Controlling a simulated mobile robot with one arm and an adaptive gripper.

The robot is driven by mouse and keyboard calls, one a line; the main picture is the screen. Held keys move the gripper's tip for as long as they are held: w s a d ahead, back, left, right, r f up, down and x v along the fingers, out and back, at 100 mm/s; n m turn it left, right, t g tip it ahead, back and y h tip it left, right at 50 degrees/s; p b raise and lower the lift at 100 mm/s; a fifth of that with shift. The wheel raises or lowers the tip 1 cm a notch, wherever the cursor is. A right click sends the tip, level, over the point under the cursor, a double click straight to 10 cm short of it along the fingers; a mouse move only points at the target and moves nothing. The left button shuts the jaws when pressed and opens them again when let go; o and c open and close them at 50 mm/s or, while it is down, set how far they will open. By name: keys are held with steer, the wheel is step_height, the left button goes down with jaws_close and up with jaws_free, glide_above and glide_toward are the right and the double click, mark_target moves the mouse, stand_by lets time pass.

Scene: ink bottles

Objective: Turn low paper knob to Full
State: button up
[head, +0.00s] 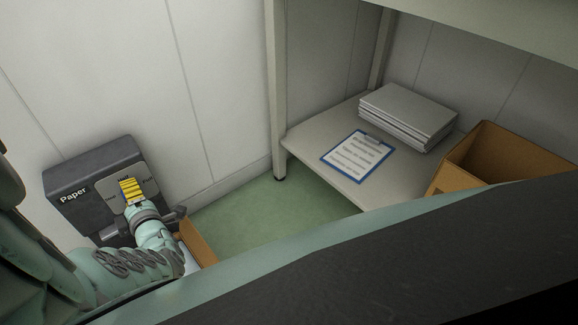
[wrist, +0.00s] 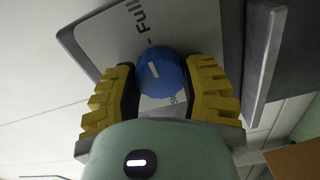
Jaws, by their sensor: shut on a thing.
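The dark grey box marked "Paper" (head: 75,193) is on the wall at the left in the head view. Its light grey plate (wrist: 108,38) carries a "Full" label with a dash, and a second label partly hidden below the knob. The round blue knob (wrist: 165,75) has a short white mark, slanted in the wrist view and at its left part, not clearly lined up with the "Full" dash. My gripper (head: 132,190), with yellow ridged fingers, is shut on the knob, one finger on each side. In the head view the gripper hides most of the knob.
A shelf unit (head: 310,140) stands to the right, holding a clipboard (head: 357,157), a stack of paper (head: 408,115) and an open cardboard box (head: 500,155). Another cardboard piece (head: 197,240) is just right of my wrist. Green floor (head: 265,215) lies open between.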

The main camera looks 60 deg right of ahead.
stand_by(0.5)
steer(key=o, duration=1.2)
steer(key=shift+s, duration=0.15)
steer(key=v, duration=1.1)
steer(key=shift+s, duration=0.35)
steer(key=shift+a+r, duration=0.1)
steer(key=shift+a, duration=0.05)
